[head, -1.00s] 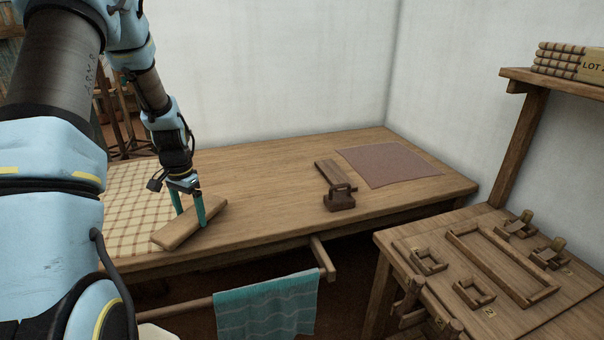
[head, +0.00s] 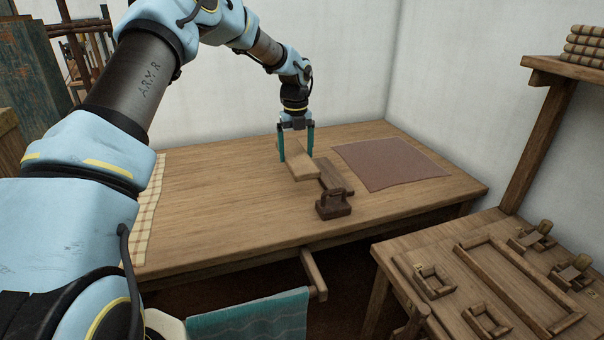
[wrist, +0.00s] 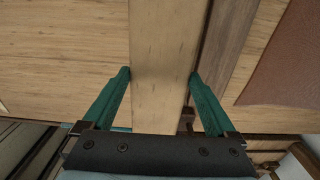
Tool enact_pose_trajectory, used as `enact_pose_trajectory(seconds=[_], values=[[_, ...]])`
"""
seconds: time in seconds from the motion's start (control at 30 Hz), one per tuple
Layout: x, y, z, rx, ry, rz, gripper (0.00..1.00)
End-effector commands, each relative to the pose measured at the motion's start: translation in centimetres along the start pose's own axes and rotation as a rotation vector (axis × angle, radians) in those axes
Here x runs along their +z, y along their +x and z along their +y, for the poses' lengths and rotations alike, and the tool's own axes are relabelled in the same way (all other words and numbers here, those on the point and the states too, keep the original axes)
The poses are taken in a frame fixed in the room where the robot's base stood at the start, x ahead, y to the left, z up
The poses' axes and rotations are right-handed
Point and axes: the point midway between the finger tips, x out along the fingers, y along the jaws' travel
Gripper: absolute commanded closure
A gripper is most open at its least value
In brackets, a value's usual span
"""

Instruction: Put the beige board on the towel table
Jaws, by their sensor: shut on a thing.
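The beige board (head: 298,162) is a long pale plank held in my gripper (head: 296,156) at the middle of the towel table (head: 215,205). My gripper's two teal fingers are shut on the board's long sides. In the wrist view the board (wrist: 158,60) runs lengthwise between the fingertips of my gripper (wrist: 160,75). In the head view its near end is close to a darker brown board and seems to overlap it. I cannot tell whether the beige board touches the tabletop or hangs just above it.
A darker brown board (head: 334,177) and a dark wooden block with a handle (head: 333,205) lie just right of it. A brown cloth (head: 390,164) lies farther right; a checked cloth (head: 152,210) is at the left. The tabletop between is clear. A jig bench (head: 450,245) stands front right.

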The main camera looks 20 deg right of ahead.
Motion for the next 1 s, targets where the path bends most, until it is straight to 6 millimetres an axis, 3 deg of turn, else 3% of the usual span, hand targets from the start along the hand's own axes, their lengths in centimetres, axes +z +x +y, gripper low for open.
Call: enact_pose_trajectory(seconds=[0.2, 0.6, 1.0], values=[[-0.1, 3.7, 0.0, 0.001, -0.001, 0.003, 0.76], [-0.1, 7.8, 0.1, 0.001, -0.003, 0.002, 0.76], [-0.1, 8.8, 0.1, 0.0, -0.004, 0.0, 0.76]])
